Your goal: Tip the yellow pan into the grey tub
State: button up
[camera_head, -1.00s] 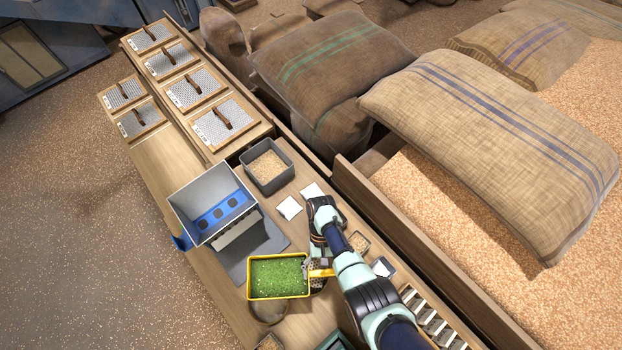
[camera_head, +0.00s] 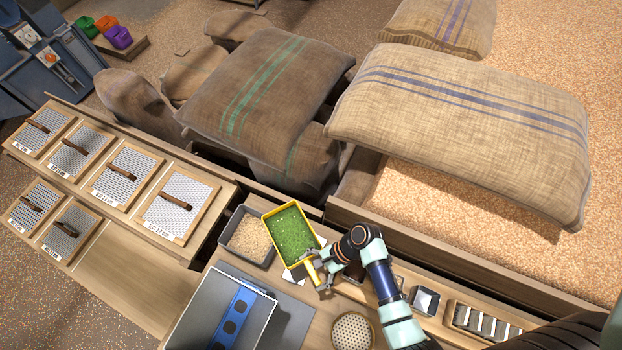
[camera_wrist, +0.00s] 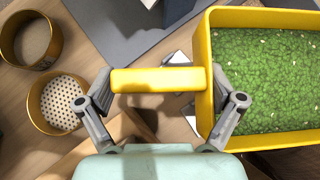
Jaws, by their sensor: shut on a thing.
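The yellow pan (camera_head: 290,234) is full of green bits with a few pale specks and looks roughly level. My gripper (camera_head: 322,272) is shut on the pan's yellow handle; the wrist view shows the handle (camera_wrist: 158,80) between my two fingers (camera_wrist: 165,102). The grey tub (camera_head: 232,258) holds pale tan grain and stands on the bench just left of the pan. In the head view the pan overlaps the tub's right edge; I cannot tell the height between them. The pan (camera_wrist: 205,75) also fills the right of the wrist view.
A grey-white box with a blue panel (camera_head: 232,312) stands in front of the tub. A round perforated sieve (camera_head: 352,331) sits to its right. Framed screens (camera_head: 178,204) lie at the left. Sacks (camera_head: 465,120) and a grain bin are behind.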

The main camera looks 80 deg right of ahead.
jog(key=shift+s+a+r, duration=0.1)
jog(key=shift+s, duration=0.05)
jog(key=shift+s+r+g+h+p, duration=0.1)
jog(key=shift+r+g+h+p, duration=0.3)
jog(key=shift+r+g+p, duration=0.35)
jog(key=shift+a+f, duration=0.1)
jog(key=shift+f, duration=0.15)
jog(key=shift+g+h, duration=0.4)
jog(key=shift+g, duration=0.35)
jog(key=shift+w+a+f, duration=0.3)
jog(key=shift+w+f, duration=0.4)
jog(key=shift+f, duration=0.1)
jog(key=shift+w+a+f, duration=0.25)
jog(key=shift+w+f, duration=0.4)
jog(key=shift+f, duration=0.15)
